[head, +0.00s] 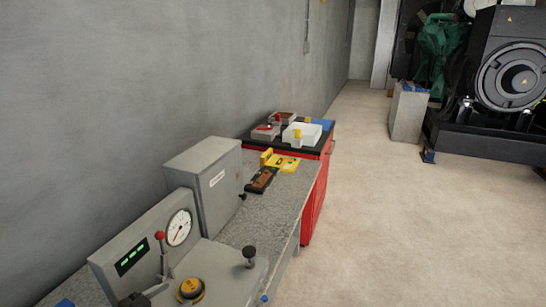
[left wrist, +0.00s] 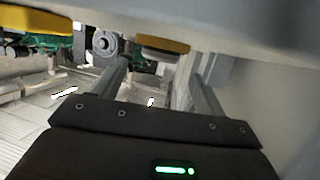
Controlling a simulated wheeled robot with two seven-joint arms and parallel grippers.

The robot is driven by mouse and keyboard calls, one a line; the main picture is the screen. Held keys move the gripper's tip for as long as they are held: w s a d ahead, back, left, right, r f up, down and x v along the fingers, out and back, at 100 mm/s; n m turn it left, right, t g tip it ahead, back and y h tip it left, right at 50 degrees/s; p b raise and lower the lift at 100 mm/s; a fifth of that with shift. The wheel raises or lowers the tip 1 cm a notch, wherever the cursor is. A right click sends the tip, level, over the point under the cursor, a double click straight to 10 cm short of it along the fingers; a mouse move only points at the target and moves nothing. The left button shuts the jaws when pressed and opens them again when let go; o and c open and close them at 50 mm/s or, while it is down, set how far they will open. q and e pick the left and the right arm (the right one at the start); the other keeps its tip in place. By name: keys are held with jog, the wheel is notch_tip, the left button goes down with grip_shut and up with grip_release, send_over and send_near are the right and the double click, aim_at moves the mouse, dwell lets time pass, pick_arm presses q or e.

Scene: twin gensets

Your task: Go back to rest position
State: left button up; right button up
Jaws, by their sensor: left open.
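My left gripper (head: 146,294) shows only as a small dark part at the bottom of the head view, in front of the grey control panel (head: 130,235). In the left wrist view its two grey fingers (left wrist: 160,82) stand apart with nothing between them. A yellow-rimmed part (left wrist: 162,46) lies beyond the fingertips near the top of that view, and another yellow part (left wrist: 25,22) shows at the upper left. My right gripper is in neither view.
The panel carries a gauge (head: 179,228), red-knobbed lever (head: 160,237), yellow knob (head: 191,289) and black knob (head: 249,252). A grey cabinet (head: 212,190) stands behind. The bench continues to a red tool cart (head: 316,200) with trays. Floor (head: 400,230) at right is clear.

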aim_at(187, 288)
pick_arm(q)
jog(key=x, duration=0.3)
jog(key=shift+w+d+f, duration=0.15)
jog(key=shift+w, duration=0.1)
jog(key=shift+w+d+f, duration=0.15)
jog(key=shift+w+f, duration=0.05)
jog(key=shift+r, duration=0.15)
